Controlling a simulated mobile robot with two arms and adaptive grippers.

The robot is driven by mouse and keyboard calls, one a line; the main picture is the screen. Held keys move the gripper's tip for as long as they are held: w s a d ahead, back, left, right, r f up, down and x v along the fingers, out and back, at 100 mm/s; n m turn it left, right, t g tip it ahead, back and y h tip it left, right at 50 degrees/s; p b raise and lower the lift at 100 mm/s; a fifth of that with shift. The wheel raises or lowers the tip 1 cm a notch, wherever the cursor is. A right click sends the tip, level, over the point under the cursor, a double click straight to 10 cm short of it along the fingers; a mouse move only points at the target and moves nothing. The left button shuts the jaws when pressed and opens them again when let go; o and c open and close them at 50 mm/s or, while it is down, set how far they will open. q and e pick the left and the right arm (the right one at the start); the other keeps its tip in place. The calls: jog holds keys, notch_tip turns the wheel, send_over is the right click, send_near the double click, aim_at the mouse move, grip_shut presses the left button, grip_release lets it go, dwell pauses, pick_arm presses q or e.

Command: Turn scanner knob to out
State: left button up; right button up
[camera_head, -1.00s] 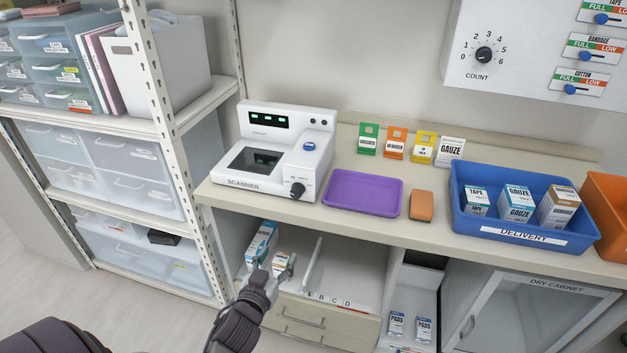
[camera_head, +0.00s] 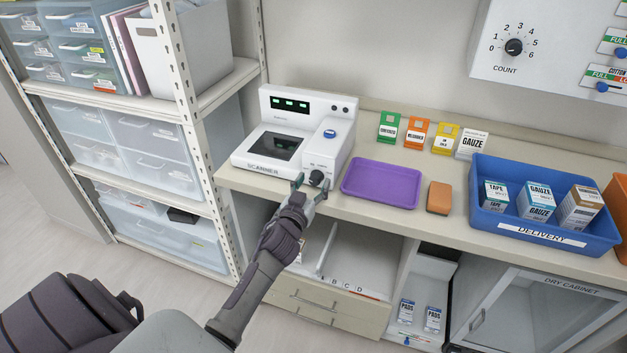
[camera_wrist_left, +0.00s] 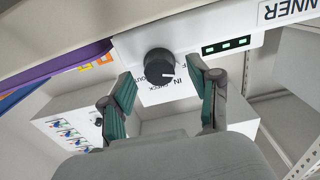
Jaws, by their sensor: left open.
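The white scanner (camera_head: 330,148) stands on the counter at the left, with green display lights and a blue button on top. Its black knob (camera_head: 317,178) is on the front right corner. My left gripper (camera_head: 309,186) is open just in front of the knob. In the left wrist view, the knob (camera_wrist_left: 158,66) sits between the two open teal-padded fingers (camera_wrist_left: 162,88), with a gap on each side. White-panel lettering behind it includes "IN" and "CHECK"; the rest is partly hidden. My right gripper is not in view.
A purple tray (camera_head: 381,184) lies right of the scanner, and an orange block (camera_head: 439,198) beside it. A blue delivery bin (camera_head: 487,222) holds several boxes. Shelving (camera_head: 216,98) stands to the left. Open compartments (camera_head: 362,262) lie below the counter edge.

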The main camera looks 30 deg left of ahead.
pick_arm(q)
jog(key=shift+w+a, duration=0.1)
jog(key=shift+w, duration=0.35)
jog(key=shift+c, duration=0.2)
jog(key=c, duration=1.1)
